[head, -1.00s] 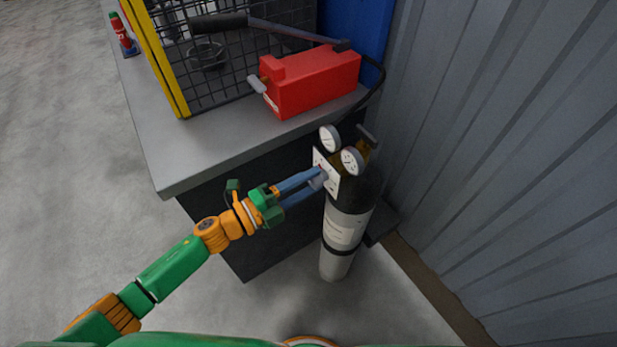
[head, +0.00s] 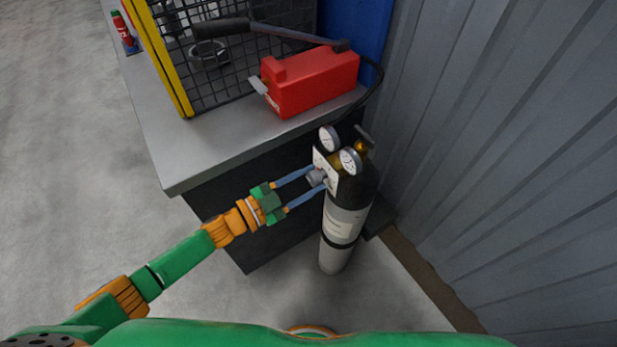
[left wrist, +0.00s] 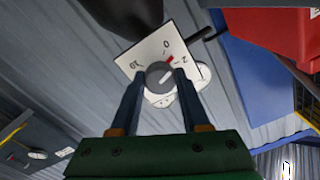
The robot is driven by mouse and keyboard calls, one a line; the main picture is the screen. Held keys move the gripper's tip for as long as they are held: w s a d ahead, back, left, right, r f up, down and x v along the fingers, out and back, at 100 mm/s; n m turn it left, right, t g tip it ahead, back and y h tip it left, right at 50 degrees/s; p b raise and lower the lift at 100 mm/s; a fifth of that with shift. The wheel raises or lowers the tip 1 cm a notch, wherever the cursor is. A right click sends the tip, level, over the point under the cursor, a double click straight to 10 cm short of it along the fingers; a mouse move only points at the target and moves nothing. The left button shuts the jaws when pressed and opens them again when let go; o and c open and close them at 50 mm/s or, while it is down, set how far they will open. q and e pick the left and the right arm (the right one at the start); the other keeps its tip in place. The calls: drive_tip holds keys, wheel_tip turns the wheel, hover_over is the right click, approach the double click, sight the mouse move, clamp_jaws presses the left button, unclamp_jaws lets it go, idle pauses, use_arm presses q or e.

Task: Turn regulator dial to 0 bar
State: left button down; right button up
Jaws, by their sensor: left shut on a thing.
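The regulator dial is a round grey knob (left wrist: 160,75) on a white plate (left wrist: 150,50) marked 0, 2 and 10, with a red mark between 0 and 2. A pale line on the knob slants up and right, towards the 2 side; its exact reading is unclear. In the head view the knob (head: 314,179) sits on the plate at the top of the dark and white cylinder (head: 345,220). My left gripper (head: 319,180) is shut on the knob, one finger on each side. My right gripper is not in view.
Two white gauges, one of them nearer (head: 350,161), stand beside the plate. A grey bench (head: 170,150) carries a red box (head: 310,82) with a long lever and a mesh cage (head: 185,90). A corrugated wall (head: 500,150) closes the right side. Open floor lies to the left.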

use_arm(q)
drive_tip(key=n, duration=0.5)
drive_tip(key=shift+p, duration=0.3)
drive_tip(key=shift+n, duration=0.4)
drive_tip(key=shift+c, duration=1.9)
unclamp_jaws()
drive_tip(key=v, duration=0.7)
